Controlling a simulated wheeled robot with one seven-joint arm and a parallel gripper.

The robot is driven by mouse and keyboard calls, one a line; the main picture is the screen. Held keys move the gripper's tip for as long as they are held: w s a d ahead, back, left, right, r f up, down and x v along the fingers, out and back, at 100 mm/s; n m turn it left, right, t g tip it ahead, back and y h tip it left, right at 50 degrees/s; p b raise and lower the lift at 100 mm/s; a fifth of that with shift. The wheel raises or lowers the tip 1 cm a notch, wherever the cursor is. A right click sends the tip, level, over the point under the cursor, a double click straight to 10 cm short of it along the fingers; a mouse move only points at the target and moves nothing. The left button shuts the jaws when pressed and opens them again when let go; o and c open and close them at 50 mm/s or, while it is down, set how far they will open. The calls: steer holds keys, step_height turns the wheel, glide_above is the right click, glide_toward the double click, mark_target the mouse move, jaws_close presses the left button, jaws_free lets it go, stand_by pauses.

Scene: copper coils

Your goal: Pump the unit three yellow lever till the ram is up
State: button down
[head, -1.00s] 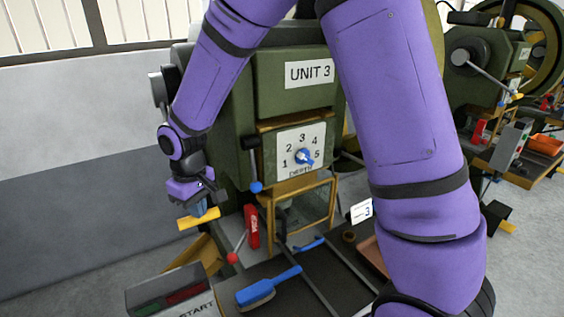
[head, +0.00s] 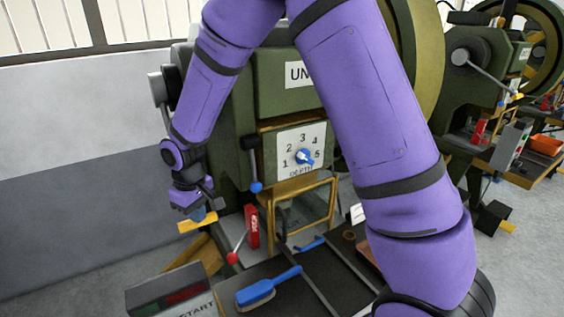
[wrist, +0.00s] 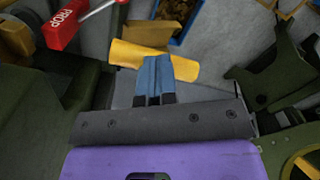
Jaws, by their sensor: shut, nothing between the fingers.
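The yellow lever end (head: 197,222) is at the lower left of the unit three press (head: 290,100) in the head view. It also shows as a yellow bar (wrist: 155,58) in the wrist view. My gripper (head: 199,214) is just above the yellow bar, its blue fingers (wrist: 154,75) together and overlapping the bar in the wrist view. Nothing is between the fingers. Whether the fingertips touch the bar I cannot tell. The ram is not clearly seen in either view.
A red-knobbed lever (head: 232,258), a red prop (head: 252,226) and a blue brush (head: 268,289) are by the press bed. A start box (head: 170,290) is at the front. A bin of copper-coloured pieces (wrist: 180,15) shows in the wrist view. Floor at left is clear.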

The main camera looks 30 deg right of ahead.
steer(key=s+r, duration=0.7)
steer(key=r, duration=0.6)
stand_by(0.6)
stand_by(0.4)
steer(key=shift+r, duration=0.1)
step_height(320, 180, up, 7)
stand_by(0.7)
stand_by(0.3)
